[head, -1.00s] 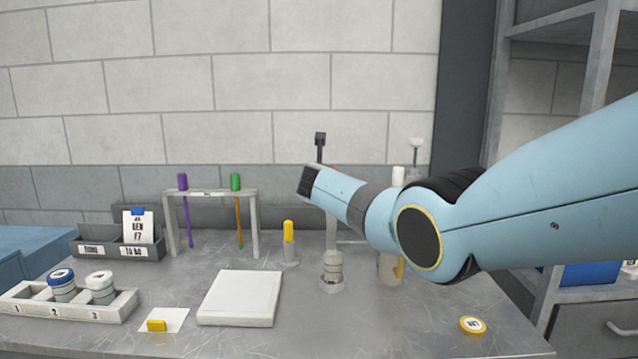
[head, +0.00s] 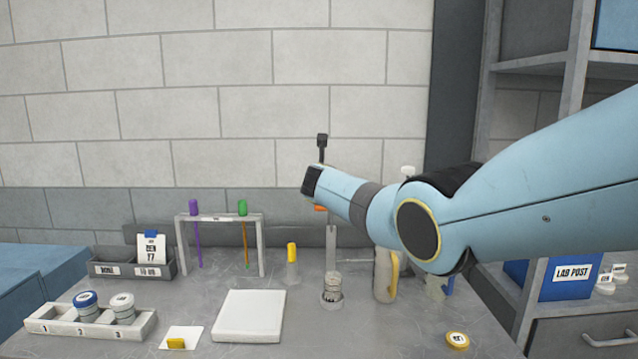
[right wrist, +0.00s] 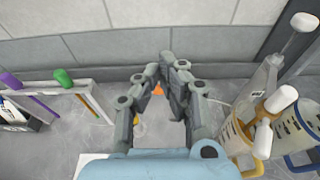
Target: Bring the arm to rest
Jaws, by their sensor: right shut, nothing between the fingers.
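My right arm comes in from the right in the head view, and its gripper is hidden there behind my own wrist. In the right wrist view my right gripper (right wrist: 168,75) is shut and empty, its fingertips together above the bench (head: 250,343). A small orange thing shows just by the fingertips in that view. The fingers look clear of the rack and the mugs. My left gripper is in neither view.
A rack (head: 220,218) holds purple and green sticks. A white pad (head: 248,316), a numbered tray (head: 75,328) with jars, and a yellow-lidded disc (head: 457,340) lie on the bench. A mug (head: 384,275) stands under my forearm. A blue box (head: 572,277) is at right.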

